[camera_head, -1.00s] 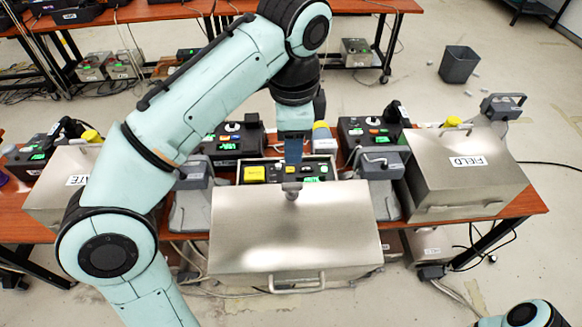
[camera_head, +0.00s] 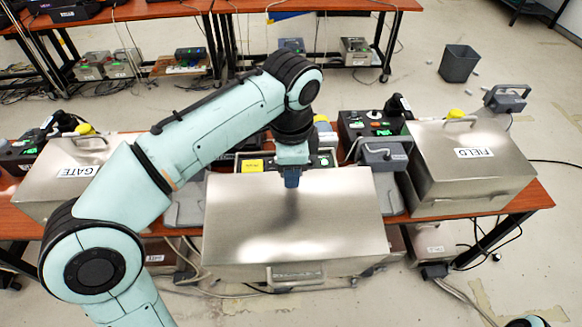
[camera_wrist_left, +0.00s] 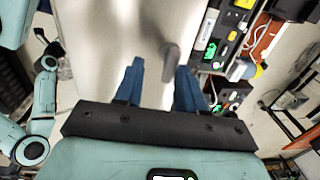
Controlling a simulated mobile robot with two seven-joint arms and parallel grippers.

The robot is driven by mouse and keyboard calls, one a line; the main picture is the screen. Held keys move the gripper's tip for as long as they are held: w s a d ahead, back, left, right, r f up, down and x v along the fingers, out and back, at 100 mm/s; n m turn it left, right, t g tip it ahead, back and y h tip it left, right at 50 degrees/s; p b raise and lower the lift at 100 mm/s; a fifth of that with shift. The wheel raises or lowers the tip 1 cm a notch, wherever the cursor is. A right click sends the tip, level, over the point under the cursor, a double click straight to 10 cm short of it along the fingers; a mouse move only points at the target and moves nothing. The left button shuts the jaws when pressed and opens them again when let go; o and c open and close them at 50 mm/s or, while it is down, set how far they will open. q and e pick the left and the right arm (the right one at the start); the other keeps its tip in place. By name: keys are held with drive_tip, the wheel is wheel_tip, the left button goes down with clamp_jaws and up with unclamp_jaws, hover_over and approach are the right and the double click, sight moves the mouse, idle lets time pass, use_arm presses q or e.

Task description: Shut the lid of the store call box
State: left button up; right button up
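The middle metal box sits between the GATE and FIELD boxes; no readable label shows on it, but I take it for the store call box. Its broad steel lid (camera_head: 240,225) lies toward me, with a handle (camera_head: 296,275) at its near edge. Behind its far edge shows a strip of the black panel with a yellow block (camera_head: 251,165). My left gripper (camera_head: 292,180) points down over the lid's far edge. In the left wrist view its two blue fingers (camera_wrist_left: 160,85) are apart with nothing held, the pale lid (camera_wrist_left: 95,40) beyond. Contact cannot be told. My right gripper is out of view.
The GATE box (camera_head: 70,180) stands left and the FIELD box (camera_head: 470,175) right, both shut. A grey phone (camera_head: 382,157) stands between the middle and FIELD boxes. Cables hang below the orange table.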

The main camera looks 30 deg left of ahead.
use_arm(q)
drive_tip(key=shift+f, duration=0.2)
clamp_jaws()
drive_tip(key=shift+w+f, duration=0.1)
drive_tip(key=shift+f, duration=0.05)
idle(0.9)
drive_tip(key=shift+c, duration=0.6)
unclamp_jaws()
drive_tip(key=shift+s, duration=0.2)
drive_tip(key=shift+o, duration=0.6)
drive_tip(key=shift+s+d, duration=0.1)
drive_tip(key=shift+s, duration=0.05)
drive_tip(key=shift+w, duration=0.2)
